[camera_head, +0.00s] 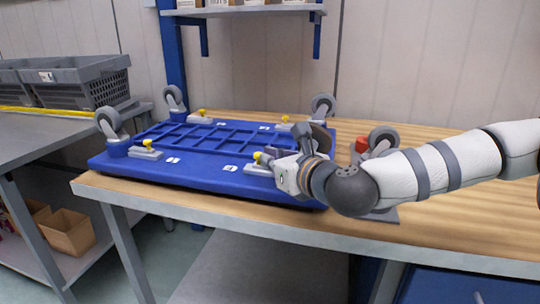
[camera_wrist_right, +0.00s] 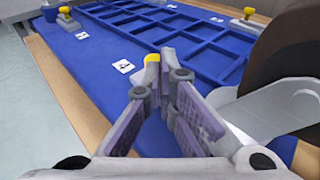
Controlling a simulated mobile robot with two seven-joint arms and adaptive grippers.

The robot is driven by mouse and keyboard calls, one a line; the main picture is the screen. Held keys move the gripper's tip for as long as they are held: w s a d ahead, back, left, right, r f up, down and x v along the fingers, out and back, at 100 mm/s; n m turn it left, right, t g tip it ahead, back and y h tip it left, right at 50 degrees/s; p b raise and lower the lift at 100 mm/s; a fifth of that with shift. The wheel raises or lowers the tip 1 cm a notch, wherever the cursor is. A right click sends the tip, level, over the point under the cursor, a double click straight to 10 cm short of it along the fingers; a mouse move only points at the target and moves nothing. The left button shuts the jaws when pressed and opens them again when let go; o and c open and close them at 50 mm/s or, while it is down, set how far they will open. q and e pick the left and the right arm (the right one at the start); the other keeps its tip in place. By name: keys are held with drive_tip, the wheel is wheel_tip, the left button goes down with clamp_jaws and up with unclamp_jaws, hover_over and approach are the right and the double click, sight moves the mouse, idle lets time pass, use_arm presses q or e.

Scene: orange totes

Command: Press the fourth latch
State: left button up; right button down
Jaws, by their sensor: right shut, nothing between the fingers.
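A blue wheeled base (camera_head: 190,178) lies upside down on the wooden table, with several yellow-knobbed latches on it. One latch (camera_head: 147,144) is at the front left, one (camera_head: 201,114) at the back left and one (camera_head: 285,120) at the back right. The front-right latch (camera_head: 259,158) is at my right gripper (camera_head: 272,158), which partly hides it. In the wrist view its yellow knob (camera_wrist_right: 152,60) shows just beyond the closed fingertips (camera_wrist_right: 166,66); I cannot tell whether they touch. The right gripper is shut and empty. My left gripper is not in view.
Caster wheels (camera_head: 107,122) stand up at the base's corners; one (camera_wrist_right: 285,60) looms close on the right of the wrist view. Grey crates (camera_head: 75,78) are on the left bench. The right table top (camera_head: 450,212) is clear.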

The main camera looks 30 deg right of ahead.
drive_tip(key=shift+w, duration=0.3)
drive_tip(key=shift+s, duration=0.2)
drive_tip(key=shift+w+a+f+b, duration=0.25)
drive_tip(key=shift+w+a+b, duration=0.3)
drive_tip(key=shift+w+a, duration=0.25)
drive_tip(key=shift+w+r, duration=0.1)
drive_tip(key=shift+r, duration=0.1)
drive_tip(key=shift+d, duration=0.1)
drive_tip(key=shift+r, duration=0.1)
